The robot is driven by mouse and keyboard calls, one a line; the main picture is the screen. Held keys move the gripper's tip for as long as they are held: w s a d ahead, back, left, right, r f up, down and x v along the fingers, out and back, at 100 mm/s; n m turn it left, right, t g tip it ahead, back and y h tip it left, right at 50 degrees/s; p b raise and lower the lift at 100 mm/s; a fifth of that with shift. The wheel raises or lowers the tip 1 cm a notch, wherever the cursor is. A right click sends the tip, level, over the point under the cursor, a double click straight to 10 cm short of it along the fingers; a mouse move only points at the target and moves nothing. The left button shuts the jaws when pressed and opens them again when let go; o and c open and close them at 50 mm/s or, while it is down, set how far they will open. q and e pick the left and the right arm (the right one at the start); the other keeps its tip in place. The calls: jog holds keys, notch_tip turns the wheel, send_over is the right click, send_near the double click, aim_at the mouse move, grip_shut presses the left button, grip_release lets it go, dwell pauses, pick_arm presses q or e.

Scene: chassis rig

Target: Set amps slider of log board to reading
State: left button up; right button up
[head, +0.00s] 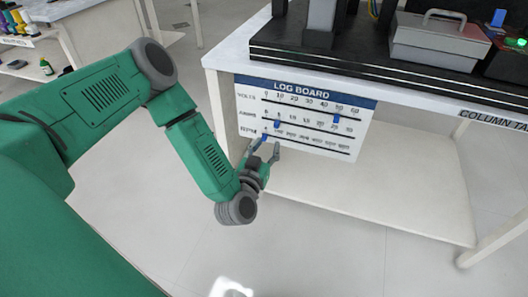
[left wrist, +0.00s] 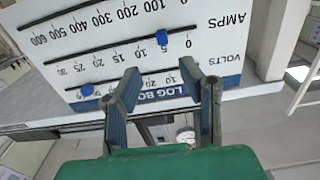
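The white log board (head: 300,150) hangs on the table front with VOLTS, AMPS and RPM rows. The blue amps slider (head: 277,124) sits on the AMPS track near the 5 mark; in the left wrist view, where the board is upside down, this slider (left wrist: 162,39) lies above and between my fingertips. My left gripper (head: 267,147) is open and empty, in front of the board's lower left part. Its two fingers (left wrist: 160,75) are apart and do not hold the slider. Whether they touch the board I cannot tell. My right gripper is not in view.
The volts slider (head: 336,118) sits near 50; it also shows in the left wrist view (left wrist: 87,89). Another blue piece (head: 264,137) shows at the left of the RPM row. A grey toolbox (head: 438,40) stands on the tabletop. A low shelf (head: 380,190) lies below.

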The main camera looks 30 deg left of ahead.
pick_arm(q)
jog(key=shift+v, duration=1.35)
jog(key=s+d+f+m+g+h, duration=0.35)
jog(key=s+d+f+h, duration=0.2)
jog(key=d, duration=0.25)
jog(key=s+f+g, duration=0.3)
jog(key=s+g, duration=0.2)
jog(key=s, duration=0.2)
jog(key=s+f+g, duration=0.4)
jog(key=s, duration=0.3)
jog(key=s+a+r+g+y, duration=0.2)
jog(key=s+a+g, duration=0.35)
jog(key=s, duration=0.35)
notch_tip(320, 180, up, 11)
jog(key=t+p, duration=0.1)
jog(key=p, duration=1.1)
jog(key=shift+a+r, duration=0.2)
jog(key=shift+a, duration=0.1)
